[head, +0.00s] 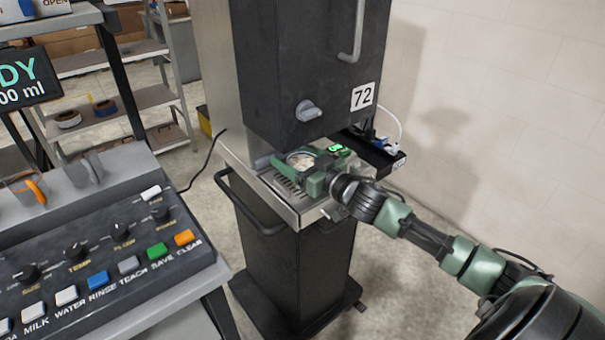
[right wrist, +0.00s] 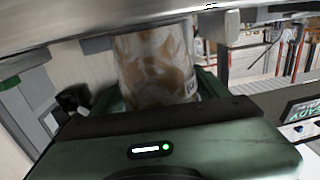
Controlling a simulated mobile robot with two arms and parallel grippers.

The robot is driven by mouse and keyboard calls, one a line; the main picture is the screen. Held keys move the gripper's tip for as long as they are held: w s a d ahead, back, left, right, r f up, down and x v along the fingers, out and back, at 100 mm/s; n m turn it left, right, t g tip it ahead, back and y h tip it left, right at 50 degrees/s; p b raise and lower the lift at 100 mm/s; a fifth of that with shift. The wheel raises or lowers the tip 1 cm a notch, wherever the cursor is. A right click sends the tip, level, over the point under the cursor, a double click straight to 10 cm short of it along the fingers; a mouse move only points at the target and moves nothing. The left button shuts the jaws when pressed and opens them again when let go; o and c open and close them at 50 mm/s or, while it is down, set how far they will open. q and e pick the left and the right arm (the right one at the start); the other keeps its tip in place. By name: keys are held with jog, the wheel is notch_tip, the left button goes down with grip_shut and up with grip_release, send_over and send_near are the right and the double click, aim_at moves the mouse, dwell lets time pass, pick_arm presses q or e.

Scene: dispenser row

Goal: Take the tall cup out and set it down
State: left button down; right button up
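A tall clear cup (right wrist: 155,65) with a streaky brown and white filling stands upright under the dispenser head. In the head view its round top (head: 300,159) shows above the metal drip tray (head: 289,207). My right gripper (head: 303,166) reaches in from the right with its green fingers around the cup. The fingers (right wrist: 205,82) lie against both sides of the cup in the right wrist view, with no clear gap. The cup's bottom is hidden behind my gripper. My left gripper is not in view.
The dispenser head (head: 305,65), marked 72, hangs close above the cup. A control panel (head: 95,265) with buttons and knobs fills the left front. Two handled cups (head: 87,168) stand behind it. Shelves (head: 120,100) are at the back left; clear floor lies between.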

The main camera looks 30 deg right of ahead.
jog(key=c, duration=1)
jog(key=shift+c, duration=1.1)
jog(key=shift+r, duration=0.15)
